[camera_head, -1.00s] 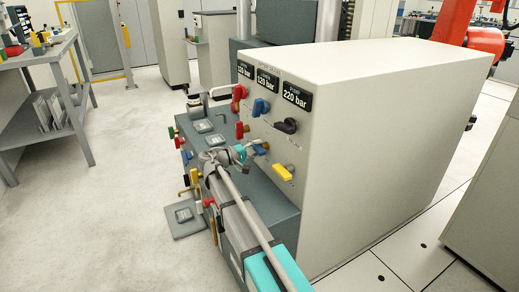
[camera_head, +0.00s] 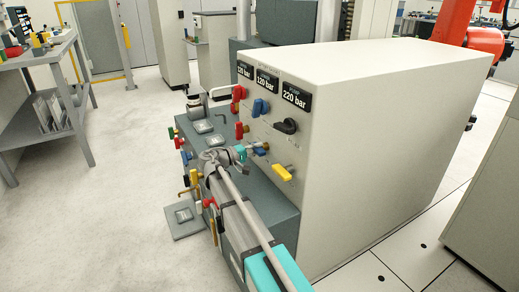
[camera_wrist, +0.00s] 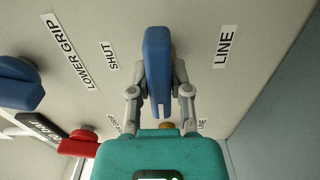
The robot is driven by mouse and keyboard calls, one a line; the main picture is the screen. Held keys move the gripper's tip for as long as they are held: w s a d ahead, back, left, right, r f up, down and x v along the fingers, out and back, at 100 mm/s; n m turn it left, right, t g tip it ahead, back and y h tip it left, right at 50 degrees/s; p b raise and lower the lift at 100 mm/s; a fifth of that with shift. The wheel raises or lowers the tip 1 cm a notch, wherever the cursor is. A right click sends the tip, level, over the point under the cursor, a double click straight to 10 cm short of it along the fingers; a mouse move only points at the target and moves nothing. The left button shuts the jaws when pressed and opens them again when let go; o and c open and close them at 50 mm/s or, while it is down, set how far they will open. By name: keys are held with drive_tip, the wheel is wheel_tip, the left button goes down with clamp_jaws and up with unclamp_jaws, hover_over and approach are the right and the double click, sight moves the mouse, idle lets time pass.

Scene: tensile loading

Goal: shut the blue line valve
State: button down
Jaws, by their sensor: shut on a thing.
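The blue line valve handle (camera_wrist: 157,70) fills the middle of the wrist view, its long side pointing up and down the picture. My gripper (camera_wrist: 160,85) is shut on it, one grey finger on each side. A "LINE" label lies right of the handle and a "SHUT" label left of it, both on the pale panel. In the head view my gripper (camera_head: 244,154) reaches the panel front, and the blue handle (camera_head: 259,151) shows partly beside its fingers. The handle's exact angle is hard to read there.
A yellow handle (camera_head: 282,173) sits just below right on the panel. A black knob (camera_head: 286,126), another blue handle (camera_head: 260,107) and red handles (camera_head: 241,130) are close above. Three pressure displays (camera_head: 295,96) top the panel. A grey bench (camera_head: 255,200) lies beneath my arm.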

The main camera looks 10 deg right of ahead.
drive_tip(key=shift+a, duration=0.2)
drive_tip(key=m, duration=1.3)
drive_tip(key=shift+m, duration=2.2)
drive_tip(key=shift+w, duration=0.1)
